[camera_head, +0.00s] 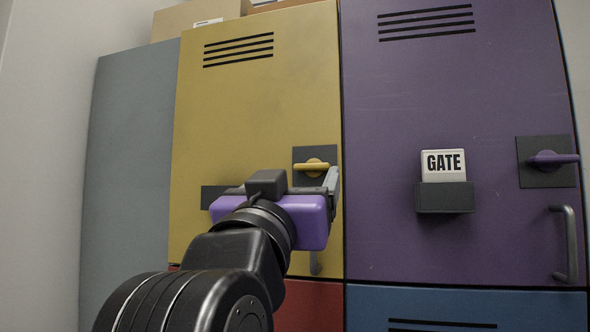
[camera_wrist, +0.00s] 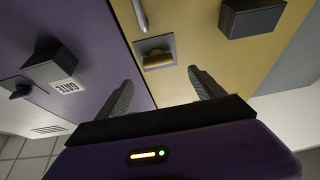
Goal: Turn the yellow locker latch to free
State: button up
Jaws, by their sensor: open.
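The yellow locker (camera_head: 258,110) has a yellow latch (camera_head: 311,165) on a dark square plate (camera_head: 328,155), near the door's right edge. The latch lies about level in the head view. In the wrist view the latch (camera_wrist: 157,59) shows beyond the fingertips, between their lines. My gripper (camera_head: 332,182) is just below and right of the latch in the head view, partly covering the plate's lower edge. In the wrist view my gripper (camera_wrist: 160,82) is open, with nothing between its fingers.
A dark holder (camera_head: 208,196) on the yellow door is partly hidden behind my gripper. The yellow door's handle (camera_wrist: 139,14) is mostly hidden in the head view. The purple locker (camera_head: 440,90) on the right has its own purple latch (camera_head: 548,159), a GATE card (camera_head: 443,163) and a handle (camera_head: 570,245).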

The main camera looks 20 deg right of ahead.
aim_at(310, 169)
jog(key=p+x, duration=0.1)
jog(key=x, duration=0.1)
jog(key=p+x, duration=0.1)
jog(key=x, duration=0.4)
jog(key=shift+w+d+f+p, duration=0.2)
jog(key=shift+w+d+p, duration=0.15)
jog(key=shift+p, duration=0.05)
jog(key=c, duration=1.4)
